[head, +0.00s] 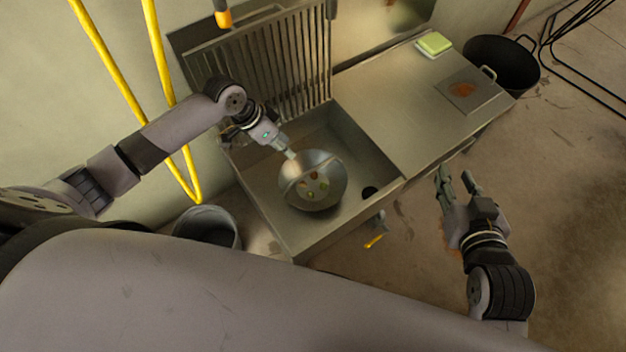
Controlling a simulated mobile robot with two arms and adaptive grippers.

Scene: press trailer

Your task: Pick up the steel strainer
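The steel strainer (312,196) is a round metal bowl in the sink basin, with several small greenish and reddish bits inside it. My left gripper (291,155) reaches down from the left to the strainer's upper-left rim. Its fingertips overlap the rim in the picture; I cannot tell whether they grip it. My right gripper (458,178) is open and empty, over the floor to the right of the sink, away from the strainer.
The metal sink (262,212) has a slatted rack (262,65) behind and a drainboard (400,105) to the right. A green-yellow sponge (434,43) and a stained plate (465,91) lie on the drainboard.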

